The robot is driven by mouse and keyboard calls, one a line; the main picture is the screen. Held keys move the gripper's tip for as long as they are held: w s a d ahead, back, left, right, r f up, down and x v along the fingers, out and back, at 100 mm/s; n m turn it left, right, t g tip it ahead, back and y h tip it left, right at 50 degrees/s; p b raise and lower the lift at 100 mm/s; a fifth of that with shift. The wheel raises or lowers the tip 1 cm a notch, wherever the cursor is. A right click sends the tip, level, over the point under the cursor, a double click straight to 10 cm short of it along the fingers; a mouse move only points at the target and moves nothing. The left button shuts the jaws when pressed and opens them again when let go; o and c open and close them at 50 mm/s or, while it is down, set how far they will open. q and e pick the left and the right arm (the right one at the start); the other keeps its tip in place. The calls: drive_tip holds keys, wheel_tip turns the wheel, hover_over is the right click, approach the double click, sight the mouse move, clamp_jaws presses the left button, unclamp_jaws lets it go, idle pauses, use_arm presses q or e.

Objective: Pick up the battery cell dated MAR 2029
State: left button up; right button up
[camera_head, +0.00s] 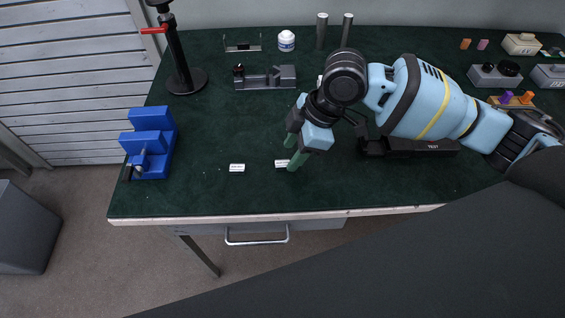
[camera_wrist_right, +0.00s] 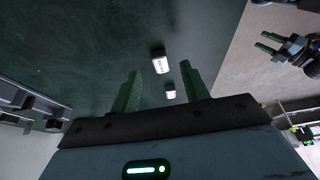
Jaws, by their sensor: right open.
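Two small white battery cells lie on the dark green tabletop (camera_head: 200,195). One cell (camera_head: 237,167) is apart on the left, and the other cell (camera_head: 281,163) is right beside my right gripper's fingertips (camera_head: 291,154). Their printing is too small to read, so I cannot tell which is dated MAR 2029. In the right wrist view, a larger-looking cell (camera_wrist_right: 160,62) shows dark markings, and a smaller-looking one (camera_wrist_right: 171,91) appears between the green fingers. My right gripper is open and empty. My left gripper (camera_wrist_right: 266,41) shows only at the wrist view's right, fingers apart.
A blue stepped block (camera_head: 150,143) and a black post stand (camera_head: 187,80) stand at the left. A grey fixture (camera_head: 265,78), a white jar (camera_head: 286,41) and two metal posts (camera_head: 334,32) are at the back. A black tray (camera_head: 425,146) lies under my right arm. The front-left tabletop is clear.

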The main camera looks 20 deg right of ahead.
sight(284, 163)
drive_tip(key=x, duration=0.3)
drive_tip(key=shift+a, duration=0.15)
use_arm(q)
drive_tip(key=shift+s+f, duration=0.2)
drive_tip(key=shift+s, duration=0.2)
use_arm(e)
clamp_jaws()
drive_tip(key=shift+r, duration=0.1)
drive_tip(key=shift+r, duration=0.45)
drive_tip(key=r, duration=0.1)
drive_tip(key=s+r, duration=0.1)
drive_tip(key=shift+r, duration=0.3)
use_arm(q)
drive_tip(key=shift+w+r+p, duration=0.25)
drive_tip(key=shift+r+p, duration=0.1)
drive_tip(key=shift+r, duration=0.1)
use_arm(e)
drive_tip(key=s+d+r, duration=0.1)
drive_tip(key=s+d, duration=0.1)
drive_tip(key=s, duration=1.2)
drive_tip(key=shift+s+d, duration=0.4)
